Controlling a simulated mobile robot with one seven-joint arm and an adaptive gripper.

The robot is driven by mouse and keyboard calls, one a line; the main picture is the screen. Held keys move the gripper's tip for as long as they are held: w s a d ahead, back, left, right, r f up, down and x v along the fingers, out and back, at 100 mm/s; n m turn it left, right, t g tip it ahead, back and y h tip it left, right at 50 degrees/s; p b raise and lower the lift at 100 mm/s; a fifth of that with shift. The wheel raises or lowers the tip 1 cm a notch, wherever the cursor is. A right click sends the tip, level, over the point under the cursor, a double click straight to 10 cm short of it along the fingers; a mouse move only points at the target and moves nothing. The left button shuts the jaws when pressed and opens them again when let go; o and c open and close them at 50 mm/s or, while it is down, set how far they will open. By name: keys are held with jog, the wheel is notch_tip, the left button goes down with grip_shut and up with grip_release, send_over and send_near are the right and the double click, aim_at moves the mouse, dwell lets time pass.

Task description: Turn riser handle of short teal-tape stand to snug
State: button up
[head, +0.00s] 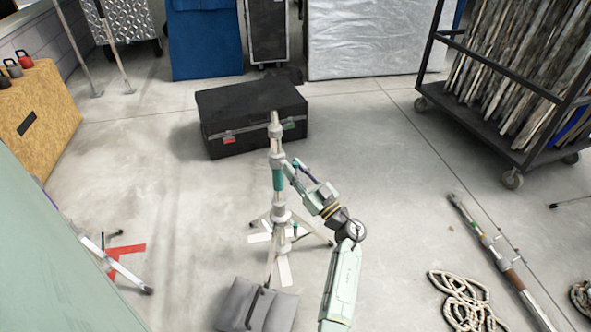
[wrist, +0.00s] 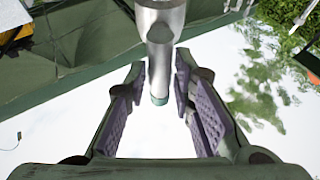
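The short stand (head: 281,215) stands upright in the middle of the floor, with a band of teal tape (head: 279,180) on its column. A grey collar (head: 277,157) sits just above the tape. My gripper (head: 294,171) is just right of the column, about level with the tape and collar. In the wrist view my gripper (wrist: 160,88) is open, its purple-padded fingers apart. A silver cylinder (wrist: 160,20) is ahead of it, and a thinner grey piece with a greenish end (wrist: 158,98) reaches between the fingertips. I cannot tell whether that piece is the riser handle, or whether a finger touches it.
A grey bag (head: 237,303) lies at the stand's near leg. A black case (head: 251,112) is behind the stand. A loaded cart (head: 513,150) is at right, with a lying pole (head: 490,247) and coiled rope (head: 462,305) nearer.

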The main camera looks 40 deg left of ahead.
grip_shut()
jog(key=shift+n, duration=0.4)
jog(key=n+g+b, duration=0.1)
jog(key=n+g, duration=0.1)
jog(key=n, duration=0.1)
jog(key=shift+f+n, duration=0.1)
jog(key=shift+n, duration=0.3)
jog(key=n+g+b, duration=0.1)
jog(key=n, duration=0.1)
jog(key=n+g+b, duration=0.1)
jog(key=n, duration=0.2)
jog(key=n+g+h, duration=0.1)
jog(key=n+g, duration=0.1)
jog(key=shift+s+f+b, duration=0.1)
jog(key=shift+s+b, duration=0.15)
jog(key=shift+b, duration=0.15)
jog(key=n+h+b, duration=0.1)
jog(key=n, duration=0.2)
jog(key=n+g+h, duration=0.1)
jog(key=n, duration=0.3)
jog(key=n+g+h+b, duration=0.1)
jog(key=n, duration=0.2)
jog(key=shift+s+f+n+h+b, duration=0.25)
jog(key=shift+f+n+h+b, duration=0.05)
jog(key=shift+f, duration=0.05)
jog(key=shift+a, duration=0.1)
